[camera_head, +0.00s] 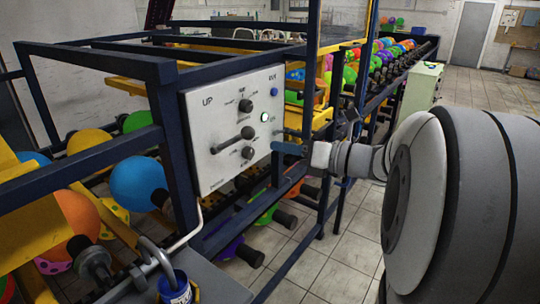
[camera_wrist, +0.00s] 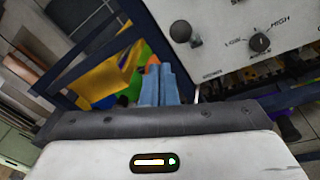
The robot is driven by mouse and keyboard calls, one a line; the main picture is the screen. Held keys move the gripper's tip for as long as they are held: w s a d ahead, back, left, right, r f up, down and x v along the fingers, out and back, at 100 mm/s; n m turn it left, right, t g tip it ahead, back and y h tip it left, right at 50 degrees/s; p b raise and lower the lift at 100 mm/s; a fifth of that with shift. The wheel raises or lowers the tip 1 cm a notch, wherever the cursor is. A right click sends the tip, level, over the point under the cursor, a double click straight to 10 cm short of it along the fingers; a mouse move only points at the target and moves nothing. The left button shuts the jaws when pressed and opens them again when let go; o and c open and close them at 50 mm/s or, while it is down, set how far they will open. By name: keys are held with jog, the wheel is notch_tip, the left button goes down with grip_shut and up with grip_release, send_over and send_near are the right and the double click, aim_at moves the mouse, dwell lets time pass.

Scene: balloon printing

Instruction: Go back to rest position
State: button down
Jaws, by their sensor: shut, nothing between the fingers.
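My gripper (camera_head: 285,148) is at the right side of the white control panel (camera_head: 214,163), close to its lower right edge; I cannot tell whether it touches. In the wrist view its blue fingers (camera_wrist: 157,82) are together with nothing between them. The panel also shows at the top right of the wrist view (camera_wrist: 225,62), with a dial marked LOW and HIGH (camera_wrist: 260,43) and a black knob (camera_wrist: 181,31). In the head view the panel has several black knobs, a lever (camera_head: 233,140), a blue button (camera_head: 274,91) and a lit button (camera_head: 265,117).
Dark blue frame bars (camera_head: 95,57) surround the panel. Colored balloons (camera_head: 138,183) hang below and at the left. A long balloon rack (camera_head: 385,75) runs to the back. A pale green cabinet (camera_head: 423,87) stands at the right. Tiled floor (camera_head: 340,250) is open beside the frame.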

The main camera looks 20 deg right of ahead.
jog(key=shift+s+d+r, duration=0.15)
jog(key=shift+d, duration=0.05)
dwell(0.3)
jog(key=s+a+f+n+g+h, duration=0.4)
jog(key=s+a+f+n+g, duration=0.55)
jog(key=n, duration=0.45)
jog(key=s+d+f+n+h, duration=0.2)
jog(key=s+f+n+h, duration=0.1)
jog(key=n, duration=0.6)
jog(key=s+d+f+n+t+h+b, duration=0.1)
jog(key=s+d+f+n+h, duration=0.2)
jog(key=n, duration=0.6)
jog(key=s+f+h, duration=0.1)
jog(key=s+h, duration=0.1)
jog(key=shift+f+h, duration=0.3)
jog(key=shift+h, duration=0.1)
